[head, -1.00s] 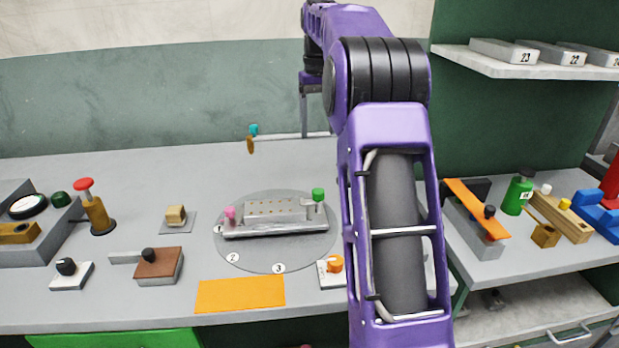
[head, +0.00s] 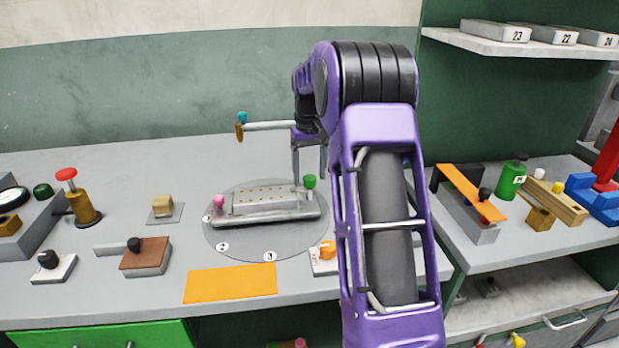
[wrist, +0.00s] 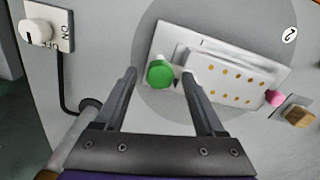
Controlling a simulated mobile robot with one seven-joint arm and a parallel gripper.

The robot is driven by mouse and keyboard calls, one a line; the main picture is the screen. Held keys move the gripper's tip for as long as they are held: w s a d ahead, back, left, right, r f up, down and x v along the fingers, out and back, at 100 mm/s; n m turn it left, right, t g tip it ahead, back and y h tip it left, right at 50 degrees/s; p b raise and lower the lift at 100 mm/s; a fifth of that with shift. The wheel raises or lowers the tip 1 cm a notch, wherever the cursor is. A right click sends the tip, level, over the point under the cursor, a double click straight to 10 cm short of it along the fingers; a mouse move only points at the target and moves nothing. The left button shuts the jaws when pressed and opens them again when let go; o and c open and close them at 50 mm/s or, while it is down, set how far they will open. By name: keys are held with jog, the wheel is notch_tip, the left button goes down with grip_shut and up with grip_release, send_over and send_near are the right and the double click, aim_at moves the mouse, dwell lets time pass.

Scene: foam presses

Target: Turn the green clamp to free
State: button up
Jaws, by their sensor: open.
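The green clamp (head: 309,181) is a round green knob on a short post. It stands at the right end of a long grey fixture with a drilled plate (head: 265,200). A pink clamp (head: 219,201) stands at the left end. In the wrist view the green clamp (wrist: 160,74) shows between my gripper's (wrist: 159,76) two fingertips, and the pink clamp (wrist: 275,97) is at the right. My gripper (head: 310,176) is open, pointing down, its fingers around or just above the green knob. I cannot tell whether they touch it.
The fixture sits on a grey round turntable (head: 225,235) with number marks. A horizontal rod with a teal and brown end (head: 241,125) is behind it. An orange mat (head: 230,283) and an orange-knobbed switch (head: 327,250) lie in front. A brown block (head: 146,256) is at the left.

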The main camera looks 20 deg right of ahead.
jog(key=shift+f, duration=0.4)
jog(key=shift+c, duration=0.4)
grip_shut()
